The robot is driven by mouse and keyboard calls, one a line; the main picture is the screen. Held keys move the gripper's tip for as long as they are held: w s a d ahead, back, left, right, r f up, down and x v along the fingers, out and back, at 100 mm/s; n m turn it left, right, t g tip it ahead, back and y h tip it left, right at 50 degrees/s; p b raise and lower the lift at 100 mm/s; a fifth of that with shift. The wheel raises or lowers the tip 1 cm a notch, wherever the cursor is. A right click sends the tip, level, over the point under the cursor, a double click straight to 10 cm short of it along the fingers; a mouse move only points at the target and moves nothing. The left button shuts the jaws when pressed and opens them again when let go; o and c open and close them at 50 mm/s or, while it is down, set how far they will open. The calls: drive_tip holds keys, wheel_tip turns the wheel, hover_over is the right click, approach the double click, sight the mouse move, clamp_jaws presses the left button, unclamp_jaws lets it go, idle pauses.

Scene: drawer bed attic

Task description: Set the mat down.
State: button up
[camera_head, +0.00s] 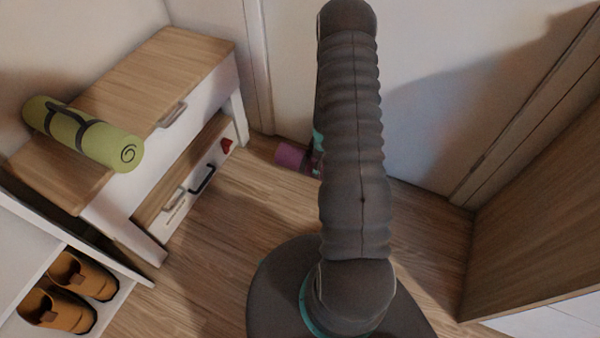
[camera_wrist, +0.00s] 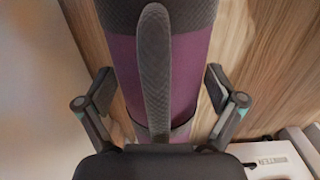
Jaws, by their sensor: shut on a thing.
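A rolled purple mat (camera_wrist: 187,75) with dark grey bands and a dark carrying strap fills the middle of the wrist view. My gripper (camera_wrist: 158,78) has a finger on each side of it and is shut on it. In the head view, one end of the purple mat (camera_head: 289,156) shows low near the back wall; my arm hides the rest and the gripper. I cannot tell whether the mat touches the floor. A green rolled mat (camera_head: 95,138) with dark straps lies on top of the wooden drawer bench.
Brown shoes (camera_head: 65,295) sit in a white shelf at lower left. A wooden cabinet (camera_head: 545,190) stands at right. Wood floor (camera_head: 235,215) is clear between.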

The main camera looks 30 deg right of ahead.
drive_tip(key=w+a+f, duration=0.1)
drive_tip(key=w, duration=0.1)
drive_tip(key=w+a+f, duration=0.2)
drive_tip(key=w, duration=0.1)
drive_tip(key=w+a+f, duration=0.2)
drive_tip(key=shift+w+f, duration=0.25)
drive_tip(key=shift+w, duration=0.1)
drive_tip(key=shift+f, duration=2)
drive_tip(key=shift+f+b, duration=0.15)
drive_tip(key=shift+b, duration=0.25)
drive_tip(key=o, duration=1)
drive_tip(key=shift+o, duration=0.6)
